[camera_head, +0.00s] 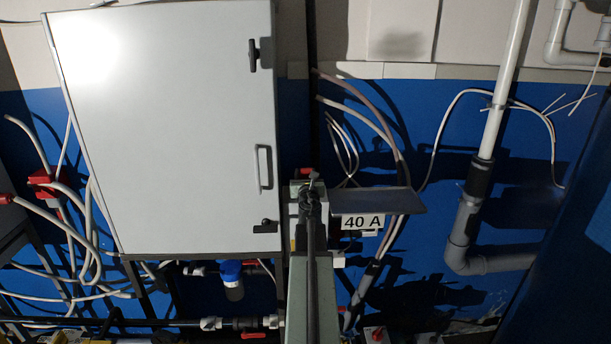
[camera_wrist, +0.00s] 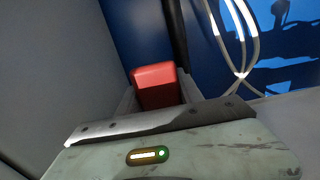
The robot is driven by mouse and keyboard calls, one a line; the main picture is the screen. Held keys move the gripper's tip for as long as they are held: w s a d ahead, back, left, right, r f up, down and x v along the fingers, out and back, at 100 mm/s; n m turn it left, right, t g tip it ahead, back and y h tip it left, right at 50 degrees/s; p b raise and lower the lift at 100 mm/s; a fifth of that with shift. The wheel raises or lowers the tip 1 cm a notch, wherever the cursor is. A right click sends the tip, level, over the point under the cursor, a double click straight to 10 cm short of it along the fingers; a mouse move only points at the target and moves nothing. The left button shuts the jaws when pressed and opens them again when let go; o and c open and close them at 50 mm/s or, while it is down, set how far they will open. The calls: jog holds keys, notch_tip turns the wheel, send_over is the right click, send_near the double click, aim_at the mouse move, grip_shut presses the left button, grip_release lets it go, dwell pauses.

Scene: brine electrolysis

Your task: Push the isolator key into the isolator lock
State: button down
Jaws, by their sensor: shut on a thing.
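My gripper (camera_head: 308,185) is seen from behind in the head view, with my arm in front of it. It is shut on the isolator key, whose red block-shaped head (camera_wrist: 155,85) shows beyond the gripper body in the wrist view. A little red also shows above my gripper in the head view (camera_head: 305,172). The key's shaft is hidden. The isolator lock cannot be made out in either view; my arm and gripper cover the area ahead. I cannot tell whether the key touches the lock.
A large light-grey cabinet (camera_head: 165,130) with a handle stands close on the left. A grey shelf-like plate (camera_head: 385,201) and a "40 A" label (camera_head: 362,222) are just right of my gripper. Loose cables (camera_head: 385,130) and grey pipes (camera_head: 468,225) are farther right, against a blue wall.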

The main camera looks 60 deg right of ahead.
jog(key=c, duration=0.7)
grip_release()
jog(key=v, duration=0.8)
jog(key=shift+w+d, duration=0.1)
